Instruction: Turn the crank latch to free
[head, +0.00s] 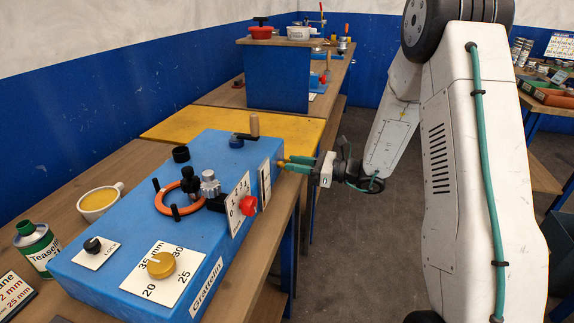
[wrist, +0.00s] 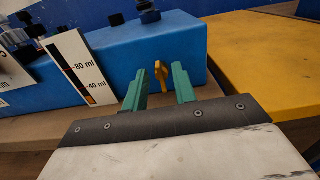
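My gripper (head: 291,163) is at the far right side of the blue machine (head: 140,225). In the wrist view its two green fingers (wrist: 159,72) are apart. A small yellow wing-shaped piece (wrist: 161,74) on the machine's side face shows between them, just beyond the tips; I cannot tell if they touch it. No label names the crank latch. A crank-like part with an upright wooden handle (head: 254,125) and a dark arm stands on the machine's far top end. A black knob (head: 92,245) sits on a plate marked LOCK at the near end.
A white gauge plate (wrist: 77,67) stands left of my fingers. A cup (head: 99,201) and green can (head: 36,246) are on the bench. The floor to the right is clear.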

